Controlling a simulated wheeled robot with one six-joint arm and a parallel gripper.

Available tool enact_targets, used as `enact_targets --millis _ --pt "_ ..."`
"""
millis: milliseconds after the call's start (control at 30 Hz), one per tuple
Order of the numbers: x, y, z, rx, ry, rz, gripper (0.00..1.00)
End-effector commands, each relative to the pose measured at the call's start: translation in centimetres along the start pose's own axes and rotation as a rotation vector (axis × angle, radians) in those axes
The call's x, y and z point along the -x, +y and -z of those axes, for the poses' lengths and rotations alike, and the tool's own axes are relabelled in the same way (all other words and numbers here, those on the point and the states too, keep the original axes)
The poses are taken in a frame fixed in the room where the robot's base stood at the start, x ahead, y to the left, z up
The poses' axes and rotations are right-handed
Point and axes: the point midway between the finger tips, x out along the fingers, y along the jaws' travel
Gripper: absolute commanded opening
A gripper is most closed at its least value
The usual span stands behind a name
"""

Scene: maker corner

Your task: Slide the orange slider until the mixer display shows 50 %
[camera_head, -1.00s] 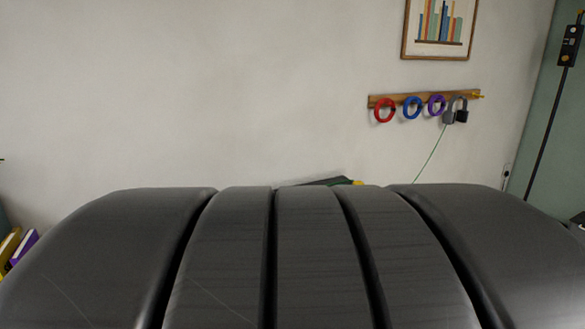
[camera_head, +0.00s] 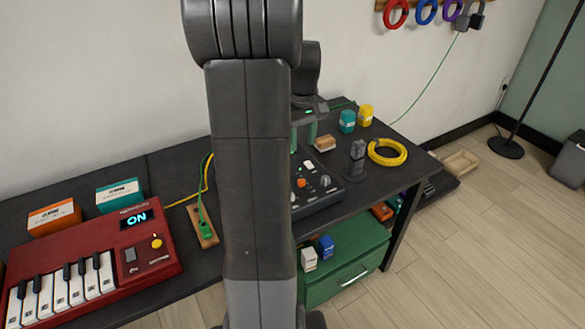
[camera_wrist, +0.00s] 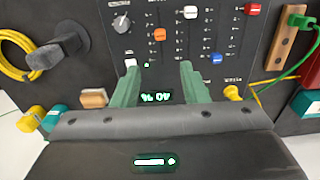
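The dark mixer panel (camera_head: 326,196) lies on the bench, partly hidden behind my arm in the head view. Its orange slider (camera_wrist: 160,34) shows in the wrist view and also in the head view (camera_head: 308,165). The mixer display (camera_wrist: 156,97) appears upside down between my fingers and seems to read 40 %. My gripper (camera_wrist: 158,67) is open, with two green fingers apart and nothing between them. The orange slider lies just beyond the fingertips, roughly in line with the gap. Whether the fingertips touch the panel cannot be told.
White (camera_wrist: 191,12), red (camera_wrist: 252,8) and blue (camera_wrist: 217,58) sliders sit near the orange one. A grey knob (camera_wrist: 121,23) is beside it. A dark upright device (camera_head: 357,158) and yellow cable coil (camera_head: 387,152) stand right of the mixer. A red keyboard (camera_head: 100,258) is at left.

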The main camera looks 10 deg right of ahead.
Motion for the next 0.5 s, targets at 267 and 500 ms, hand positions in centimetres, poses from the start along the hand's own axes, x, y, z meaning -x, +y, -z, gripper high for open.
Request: enact_targets --millis 267,500 --pt "-4.9 -0.1 -0.1 0.000 -0.005 0.003 0.40" --pt "-9.9 -0.1 -0.1 -0.001 -0.004 0.002 0.40"
